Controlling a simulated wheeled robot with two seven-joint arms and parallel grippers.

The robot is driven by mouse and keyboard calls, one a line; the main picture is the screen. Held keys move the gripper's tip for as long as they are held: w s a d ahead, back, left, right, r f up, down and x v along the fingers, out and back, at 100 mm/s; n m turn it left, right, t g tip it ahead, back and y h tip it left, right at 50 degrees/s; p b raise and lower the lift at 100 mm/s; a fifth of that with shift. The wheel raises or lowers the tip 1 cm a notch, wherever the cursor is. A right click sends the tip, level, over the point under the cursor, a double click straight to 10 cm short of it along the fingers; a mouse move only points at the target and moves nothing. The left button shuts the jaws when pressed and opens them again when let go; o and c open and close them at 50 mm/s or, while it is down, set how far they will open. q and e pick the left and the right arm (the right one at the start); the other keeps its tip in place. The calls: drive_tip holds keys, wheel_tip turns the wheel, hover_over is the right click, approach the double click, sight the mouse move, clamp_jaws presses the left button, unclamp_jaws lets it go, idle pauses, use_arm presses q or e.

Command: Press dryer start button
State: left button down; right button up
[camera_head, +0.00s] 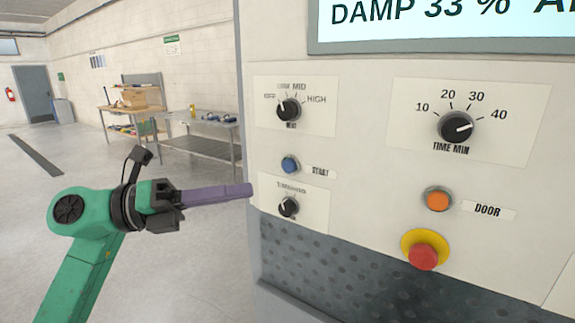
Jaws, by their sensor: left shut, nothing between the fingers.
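The dryer (365,150) fills the right half of the head view with its pale control panel. The blue start button (290,165) sits on the panel's left side, beside a label reading START. My left gripper (248,190) is shut and empty, its long purple fingers pointing right. Their tips are left of and slightly below the start button, near the panel's left edge. I cannot tell whether they touch the panel. The button's face is unobstructed. My right gripper is not in view.
A heat knob (288,110) is above the button and another small knob (288,207) below it. Farther right are the time knob (457,127), the orange door button (438,200) and a red emergency button (424,256). Workbenches (200,135) stand behind; the floor at left is open.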

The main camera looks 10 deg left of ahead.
sight(289, 166)
use_arm(q)
drive_tip(key=shift+w+a, duration=0.1)
drive_tip(key=shift+w, duration=0.1)
drive_tip(key=shift+w+d+p, duration=0.55)
drive_tip(key=shift+w+p, duration=0.3)
drive_tip(key=shift+w, duration=0.5)
drive_tip(key=shift+w+d+p, duration=0.55)
drive_tip(key=shift+w+p, duration=0.35)
drive_tip(key=shift+w, duration=0.5)
drive_tip(key=shift+w+d+p, duration=0.55)
drive_tip(key=shift+w+p, duration=0.3)
drive_tip(key=shift+w, duration=0.5)
drive_tip(key=shift+w+d, duration=0.15)
drive_tip(key=shift+w, duration=0.25)
